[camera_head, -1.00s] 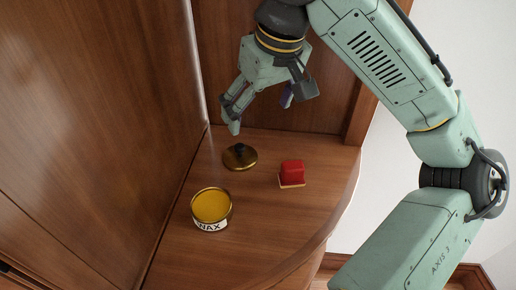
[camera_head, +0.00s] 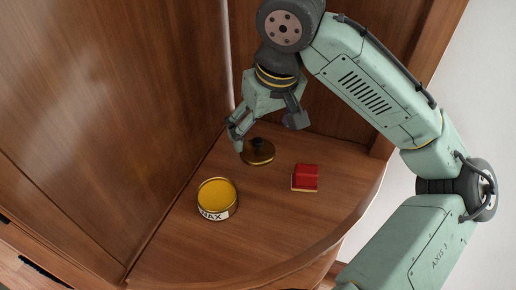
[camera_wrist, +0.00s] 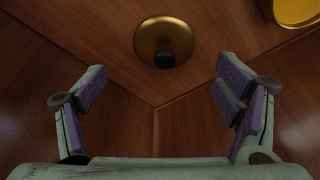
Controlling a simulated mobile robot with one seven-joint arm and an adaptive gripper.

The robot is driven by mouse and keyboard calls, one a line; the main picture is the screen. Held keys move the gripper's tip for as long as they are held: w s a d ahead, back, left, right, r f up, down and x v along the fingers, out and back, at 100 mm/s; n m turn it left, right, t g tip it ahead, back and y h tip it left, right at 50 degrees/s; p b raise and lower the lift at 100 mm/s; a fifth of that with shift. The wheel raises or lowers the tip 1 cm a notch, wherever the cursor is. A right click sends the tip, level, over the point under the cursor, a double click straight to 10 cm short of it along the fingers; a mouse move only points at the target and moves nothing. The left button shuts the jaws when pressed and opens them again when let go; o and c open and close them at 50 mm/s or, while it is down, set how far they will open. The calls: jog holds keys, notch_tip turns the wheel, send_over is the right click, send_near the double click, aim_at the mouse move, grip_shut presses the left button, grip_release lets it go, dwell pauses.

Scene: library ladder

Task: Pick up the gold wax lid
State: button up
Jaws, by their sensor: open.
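The gold wax lid (camera_head: 258,156) is a round disc with a dark knob, lying on the wooden corner shelf toward the back. My gripper (camera_head: 264,134) is above and behind it, with its fingers spread and empty. In the wrist view the lid (camera_wrist: 167,34) is ahead of the open fingers, at the top between them, and my gripper (camera_wrist: 160,90) holds nothing. The finger seems to overlap the lid's left edge in the head view, and I cannot tell the exact gap. The open wax tin (camera_head: 217,196) stands in front and to the left, its rim also in the wrist view (camera_wrist: 296,10).
A red block-like item with a tan base (camera_head: 305,178) lies right of the lid. Wooden panels rise behind and to the left of the shelf (camera_head: 270,225). The shelf's curved front edge is at the right, and its front area is clear.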

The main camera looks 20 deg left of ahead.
aim_at(258, 141)
jog(key=shift+s+x, duration=0.15)
jog(key=shift+x, duration=1.05)
jog(key=shift+s+x, duration=0.1)
jog(key=shift+x, duration=1.05)
jog(key=shift+a, duration=0.15)
jog(key=shift+c, duration=0.5)
jog(key=c, duration=1.2)
